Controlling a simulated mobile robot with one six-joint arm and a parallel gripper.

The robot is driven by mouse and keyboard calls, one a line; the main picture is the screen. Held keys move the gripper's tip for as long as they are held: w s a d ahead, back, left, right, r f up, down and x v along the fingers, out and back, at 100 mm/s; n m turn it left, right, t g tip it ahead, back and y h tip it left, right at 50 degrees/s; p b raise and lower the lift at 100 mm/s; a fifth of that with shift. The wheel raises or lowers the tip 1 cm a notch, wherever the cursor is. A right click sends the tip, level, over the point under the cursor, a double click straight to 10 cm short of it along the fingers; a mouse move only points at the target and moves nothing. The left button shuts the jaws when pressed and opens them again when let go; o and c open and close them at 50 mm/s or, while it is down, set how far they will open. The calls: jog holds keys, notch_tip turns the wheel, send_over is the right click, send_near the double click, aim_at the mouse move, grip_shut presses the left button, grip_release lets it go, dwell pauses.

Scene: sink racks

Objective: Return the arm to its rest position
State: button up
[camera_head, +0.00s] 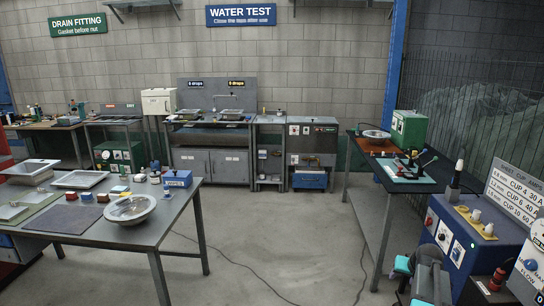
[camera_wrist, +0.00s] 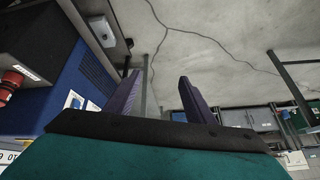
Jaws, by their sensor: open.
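My gripper (camera_wrist: 158,80) shows in the wrist view with two purple fingers spread apart and nothing between them. Bare grey floor (camera_wrist: 215,25) lies beyond the fingertips. In the head view, dark and teal parts of my arm show at the bottom right, beside a blue machine (camera_head: 450,235). The fingers cannot be made out clearly in that view.
A table (camera_head: 95,235) with a round basin (camera_head: 130,208) stands at left. A dark-topped bench (camera_head: 400,178) with a green box (camera_head: 409,130) stands at right. A water-test station (camera_head: 208,135) is at the back. A cable crosses the open middle floor (camera_head: 270,240).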

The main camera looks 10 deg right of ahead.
jog(key=s+a+f+n+g+y+p, duration=0.1)
jog(key=s+a+f+g, duration=0.15)
jog(key=a+f, duration=0.55)
jog(key=s+a+f+n+g+y+p, duration=0.1)
jog(key=s+a+f, duration=0.4)
jog(key=a, duration=0.6)
jog(key=s+a+f+n+g+y, duration=0.1)
jog(key=s+a+f+g, duration=0.1)
jog(key=a+f, duration=0.65)
jog(key=s+a+f+n+g+p, duration=0.1)
jog(key=s+a+f+g, duration=0.1)
jog(key=s+a, duration=0.3)
jog(key=s+a+f+n+g, duration=0.1)
jog(key=s+a+f, duration=0.3)
jog(key=s, duration=0.8)
jog(key=s+a+f+n+g+p, duration=0.1)
jog(key=s+a+f+g, duration=0.2)
jog(key=s+a, duration=0.4)
jog(key=shift+s+a+h+p, duration=0.3)
jog(key=shift+s+a+h, duration=0.1)
jog(key=shift+s, duration=0.55)
